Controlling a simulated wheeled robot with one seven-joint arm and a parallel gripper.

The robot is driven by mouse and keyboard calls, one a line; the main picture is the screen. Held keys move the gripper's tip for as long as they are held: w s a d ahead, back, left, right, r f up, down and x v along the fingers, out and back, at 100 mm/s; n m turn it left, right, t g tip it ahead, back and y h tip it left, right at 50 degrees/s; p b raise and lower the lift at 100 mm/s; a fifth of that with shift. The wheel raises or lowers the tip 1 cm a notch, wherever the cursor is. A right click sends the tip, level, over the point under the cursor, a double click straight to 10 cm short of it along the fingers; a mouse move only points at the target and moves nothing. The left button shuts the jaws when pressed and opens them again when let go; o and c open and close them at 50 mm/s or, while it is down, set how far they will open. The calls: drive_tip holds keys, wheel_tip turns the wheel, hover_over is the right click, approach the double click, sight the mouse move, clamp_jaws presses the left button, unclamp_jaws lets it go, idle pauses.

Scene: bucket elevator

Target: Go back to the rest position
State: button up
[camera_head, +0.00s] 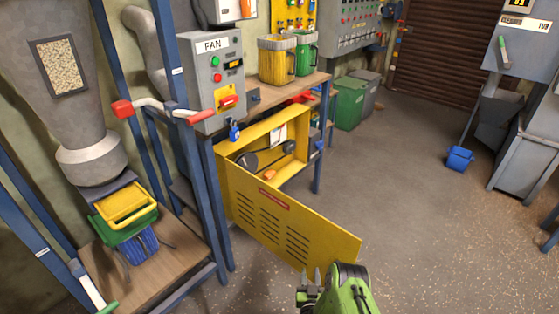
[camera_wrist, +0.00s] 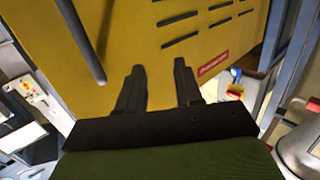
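My gripper (camera_head: 311,274) is at the bottom middle of the head view, by the lower free corner of the yellow guard door (camera_head: 285,226). In the wrist view its two dark fingers (camera_wrist: 158,78) stand apart with nothing between them. The slotted yellow door panel (camera_wrist: 130,35) fills much of that view behind the fingers. I cannot tell whether the fingertips touch it. The door hangs wide open from the yellow guard box (camera_head: 247,140). Inside the box are dark pulleys (camera_head: 246,160) and a small orange thing (camera_head: 269,175).
Open floor (camera_head: 410,210) lies right of the door.

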drive_tip(key=w+a+r+n+g+y, duration=0.2)
drive_tip(key=w+r, duration=0.7)
drive_tip(key=r, duration=0.5)
drive_tip(key=s+d+r+g, duration=0.1)
drive_tip(key=s+r+g, duration=0.1)
drive_tip(key=r, duration=0.7)
drive_tip(key=s+d+r+g, duration=0.1)
drive_tip(key=s+r+g, duration=0.1)
drive_tip(key=r, duration=0.8)
drive_tip(key=s+d+r+g+p, duration=0.1)
drive_tip(key=s+d+r, duration=0.1)
drive_tip(key=s+r, duration=0.55)
drive_tip(key=s+d+r+g, duration=0.15)
drive_tip(key=s+r, duration=0.25)
drive_tip(key=s, duration=0.7)
drive_tip(key=s+d+m+g+h, duration=0.1)
drive_tip(key=s+g, duration=0.2)
drive_tip(key=s, duration=1.5)
drive_tip(key=shift+s+d+p, duration=0.2)
drive_tip(key=shift+s+p, duration=0.15)
drive_tip(key=shift+r, duration=0.1)
